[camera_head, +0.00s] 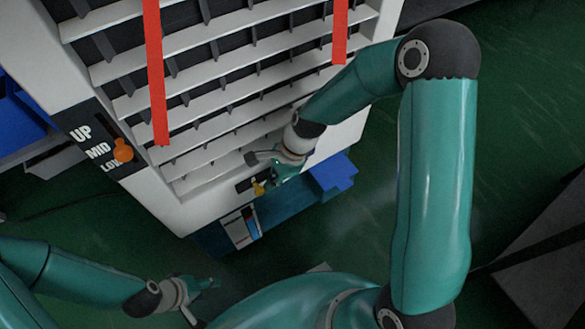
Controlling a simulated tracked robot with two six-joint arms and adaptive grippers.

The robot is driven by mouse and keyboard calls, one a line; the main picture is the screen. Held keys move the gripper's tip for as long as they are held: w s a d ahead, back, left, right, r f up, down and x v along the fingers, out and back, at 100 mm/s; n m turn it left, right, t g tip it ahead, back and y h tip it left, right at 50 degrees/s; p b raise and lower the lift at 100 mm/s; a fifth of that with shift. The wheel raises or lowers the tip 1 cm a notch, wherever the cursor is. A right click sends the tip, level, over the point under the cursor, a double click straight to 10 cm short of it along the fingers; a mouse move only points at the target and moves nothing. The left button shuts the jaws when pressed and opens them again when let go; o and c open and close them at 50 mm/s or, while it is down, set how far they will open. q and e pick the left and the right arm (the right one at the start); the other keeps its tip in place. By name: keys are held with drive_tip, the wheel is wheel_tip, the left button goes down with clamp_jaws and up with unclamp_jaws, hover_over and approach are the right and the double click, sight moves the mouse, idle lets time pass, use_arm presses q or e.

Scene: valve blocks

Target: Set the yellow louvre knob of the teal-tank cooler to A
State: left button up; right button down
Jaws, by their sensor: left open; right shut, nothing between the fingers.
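The cooler is a white cabinet (185,210) with slatted louvres and a blue-teal tank (290,210) under its lower edge. A small yellow knob (258,188) sits on a dark plate at the bottom of the cabinet front, partly covered by my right gripper. Its letters and pointer direction are too small or hidden to read. My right gripper (268,173) is shut with nothing in it, right by the knob; I cannot tell whether they touch. My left gripper (206,299) is open and empty at the lower left, apart from the cooler.
An orange knob (123,150) sits on a black UP/MID/LOW plate at the cabinet's left side. Two red strips (155,75) hang over the louvres. A gauge-like label (241,227) is on the tank. A grey block (540,255) stands at right. Green floor (345,225) is clear between.

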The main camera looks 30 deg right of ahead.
drive_tip(key=shift+s+a, duration=0.1)
drive_tip(key=shift+a, duration=0.3)
drive_tip(key=shift+d+f, duration=0.1)
